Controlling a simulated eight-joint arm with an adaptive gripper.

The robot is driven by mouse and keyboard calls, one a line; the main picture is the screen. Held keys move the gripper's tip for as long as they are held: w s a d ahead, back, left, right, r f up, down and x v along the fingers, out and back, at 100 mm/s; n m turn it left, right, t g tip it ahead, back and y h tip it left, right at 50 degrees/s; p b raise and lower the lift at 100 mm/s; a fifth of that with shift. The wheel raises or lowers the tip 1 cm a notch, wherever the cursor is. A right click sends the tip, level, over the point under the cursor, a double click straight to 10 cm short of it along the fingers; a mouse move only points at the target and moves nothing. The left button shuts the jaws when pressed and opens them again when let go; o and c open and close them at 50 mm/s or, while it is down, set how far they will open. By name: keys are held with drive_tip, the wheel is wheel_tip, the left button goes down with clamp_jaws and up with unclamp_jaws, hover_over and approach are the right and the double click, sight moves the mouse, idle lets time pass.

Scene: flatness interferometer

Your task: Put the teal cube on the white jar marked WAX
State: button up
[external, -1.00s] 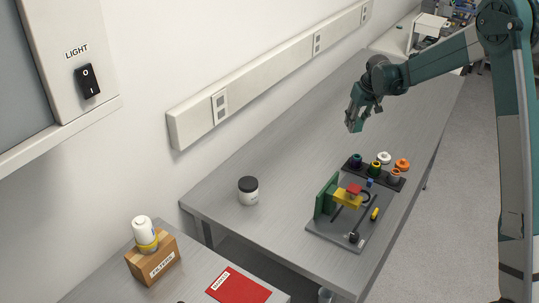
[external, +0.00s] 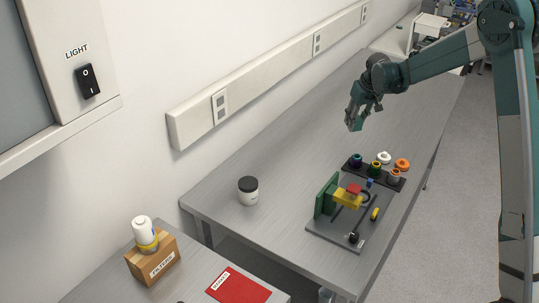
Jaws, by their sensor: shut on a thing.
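The white jar (external: 248,197) with a dark lid stands upright near the left edge of the grey table; its marking is too small to read. My gripper (external: 353,122) is above the table, to the right of the jar and higher in the picture. It is shut on a small teal thing between its fingertips, which I take for the teal cube; its outline is hard to tell from the teal fingers. The jar's lid is bare.
A grey plate (external: 329,234) with a green upright bracket, yellow block and small parts lies right of the jar. Behind it a black rack (external: 402,184) holds several coloured rings. A carton (external: 152,262) with a white bottle stands front left. The table between jar and gripper is clear.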

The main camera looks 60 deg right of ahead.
drive_tip(key=w+a+r+n, duration=0.2)
drive_tip(key=w+a, duration=0.4)
drive_tip(key=a, duration=0.6)
drive_tip(key=w+a+r+n, duration=0.25)
drive_tip(key=w+a, duration=0.45)
drive_tip(key=a, duration=0.4)
wheel_tip(320, 180, up, 4)
drive_tip(key=n+y+p, duration=0.2)
drive_tip(key=n, duration=0.1)
hover_over(245, 181)
drive_tip(key=s, duration=0.1)
drive_tip(key=shift+s+t, duration=0.15)
drive_tip(key=shift+t, duration=0.25)
drive_tip(key=shift+f, duration=3.15)
drive_tip(key=shift+f, duration=1.85)
drive_tip(key=shift+f, duration=0.2)
